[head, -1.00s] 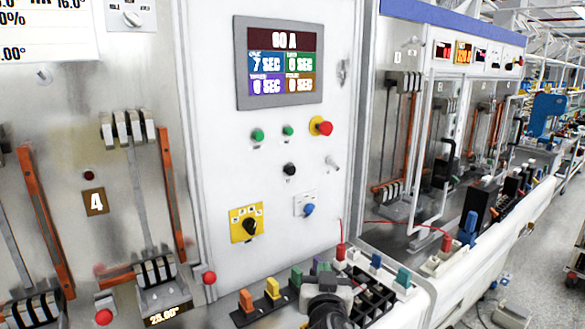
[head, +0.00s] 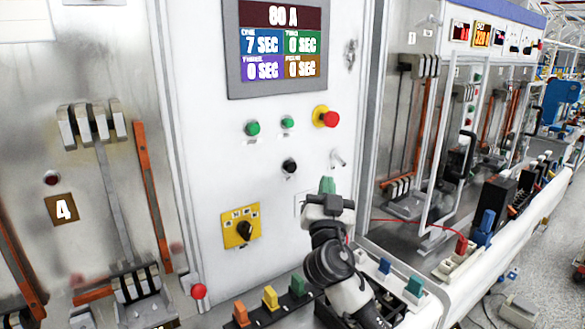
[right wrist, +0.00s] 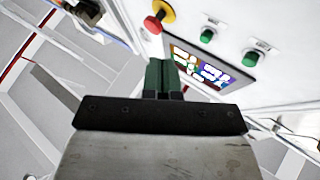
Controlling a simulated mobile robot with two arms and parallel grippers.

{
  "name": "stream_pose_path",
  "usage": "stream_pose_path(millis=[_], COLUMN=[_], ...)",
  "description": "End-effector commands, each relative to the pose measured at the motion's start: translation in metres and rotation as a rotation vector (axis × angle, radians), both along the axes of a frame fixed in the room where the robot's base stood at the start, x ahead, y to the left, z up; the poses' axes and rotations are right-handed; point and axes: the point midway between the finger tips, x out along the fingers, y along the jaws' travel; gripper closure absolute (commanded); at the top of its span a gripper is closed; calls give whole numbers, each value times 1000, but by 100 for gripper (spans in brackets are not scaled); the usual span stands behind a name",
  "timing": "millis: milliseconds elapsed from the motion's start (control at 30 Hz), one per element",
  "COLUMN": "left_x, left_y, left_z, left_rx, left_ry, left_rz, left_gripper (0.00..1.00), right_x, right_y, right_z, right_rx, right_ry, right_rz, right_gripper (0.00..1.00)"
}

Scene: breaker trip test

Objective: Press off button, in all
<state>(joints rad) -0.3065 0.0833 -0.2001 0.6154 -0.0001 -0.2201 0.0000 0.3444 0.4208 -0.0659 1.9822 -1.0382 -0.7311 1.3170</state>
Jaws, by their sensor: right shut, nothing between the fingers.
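The control panel (head: 255,160) carries two green buttons (head: 253,128) (head: 287,124), a red mushroom button on a yellow ring (head: 328,117) and a black button (head: 290,166). I cannot read which is labelled off. My right gripper (head: 327,186) is shut and empty, with green fingertips pointing up, in front of the panel's lower right, below the red button. In the right wrist view its closed green fingers (right wrist: 162,78) show below the red button (right wrist: 154,23), apart from it. The green buttons (right wrist: 250,59) also show there. My left gripper is not in view.
A yellow rotary switch (head: 241,227) sits lower on the panel, and a metal toggle (head: 338,158) sits right of the black button. A display (head: 282,45) is above. Coloured terminals (head: 270,298) line the ledge below. A clear-framed bay (head: 440,150) stands to the right.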

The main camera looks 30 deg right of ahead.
Motion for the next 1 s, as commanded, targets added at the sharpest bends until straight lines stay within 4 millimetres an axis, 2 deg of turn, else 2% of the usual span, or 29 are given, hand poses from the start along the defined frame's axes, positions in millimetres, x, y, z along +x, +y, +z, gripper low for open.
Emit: stream_pose_path(millis=[167,500,600,800,1000], left_x=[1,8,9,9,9], left_y=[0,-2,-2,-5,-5], left_z=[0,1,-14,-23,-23], left_rx=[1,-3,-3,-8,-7], left_ry=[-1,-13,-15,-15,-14], left_rz=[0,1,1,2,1], left_gripper=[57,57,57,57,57], right_x=[13,60,71,85,87], right_y=[1,5,6,6,7], right_z=[0,1,-5,-2,0], right_rx=[0,-2,1,1,0], right_ry=[1,0,-3,-1,1], right_rz=[0,-1,0,0,0], right_gripper=[100,100,100,100,100])
